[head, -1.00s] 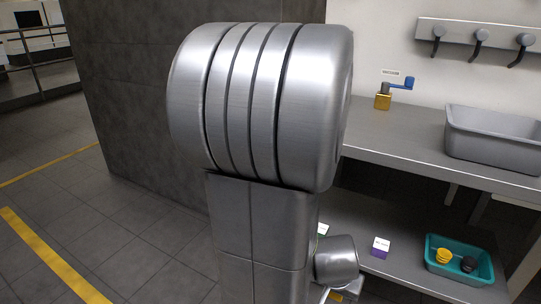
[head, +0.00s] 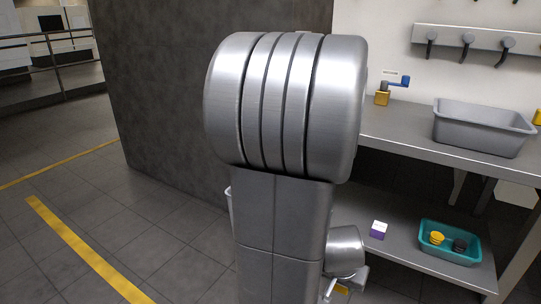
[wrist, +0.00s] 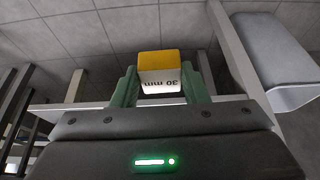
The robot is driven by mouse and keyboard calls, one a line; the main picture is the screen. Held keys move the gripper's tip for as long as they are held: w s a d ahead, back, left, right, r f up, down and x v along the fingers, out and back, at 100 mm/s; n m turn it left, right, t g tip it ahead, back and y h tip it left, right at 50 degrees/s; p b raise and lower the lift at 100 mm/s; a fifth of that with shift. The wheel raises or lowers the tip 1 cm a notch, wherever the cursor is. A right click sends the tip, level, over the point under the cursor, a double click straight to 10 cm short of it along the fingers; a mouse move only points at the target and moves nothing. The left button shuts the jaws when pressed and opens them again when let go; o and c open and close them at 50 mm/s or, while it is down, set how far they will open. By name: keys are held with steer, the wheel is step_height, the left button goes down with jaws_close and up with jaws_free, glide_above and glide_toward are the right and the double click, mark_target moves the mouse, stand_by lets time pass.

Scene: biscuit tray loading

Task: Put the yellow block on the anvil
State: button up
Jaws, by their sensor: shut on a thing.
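The yellow block (wrist: 158,62) is between the green fingers of my gripper (wrist: 160,88) in the wrist view. It has a yellow face and a white face marked "30 mm", which reads upside down. The fingers are shut on its sides. In the head view my own arm covers most of the gripper; a small yellow patch (head: 342,290) shows low beside the arm, perhaps the block. I cannot make out an anvil in either view.
A grey bin (head: 480,135) and a brass valve (head: 382,98) with a blue handle are on the upper bench (head: 400,130). The lower shelf (head: 400,255) holds a purple-and-white block (head: 378,230) and a teal tray (head: 447,262) with yellow and black pieces.

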steer(key=w+a+r+n, duration=0.1)
steer(key=w+a, duration=0.7)
steer(key=w, duration=0.6)
steer(key=w+a+r+n, duration=0.1)
steer(key=w+a+n, duration=0.1)
steer(key=w+a, duration=0.85)
step_height(320, 180, up, 26)
steer(key=s+d+n+y+p, duration=0.1)
steer(key=n+y+p, duration=0.1)
steer(key=p, duration=2.8)
steer(key=shift+s+d+n+t+p, duration=0.3)
steer(key=shift+s+n+t, duration=0.1)
steer(key=shift+n, duration=0.1)
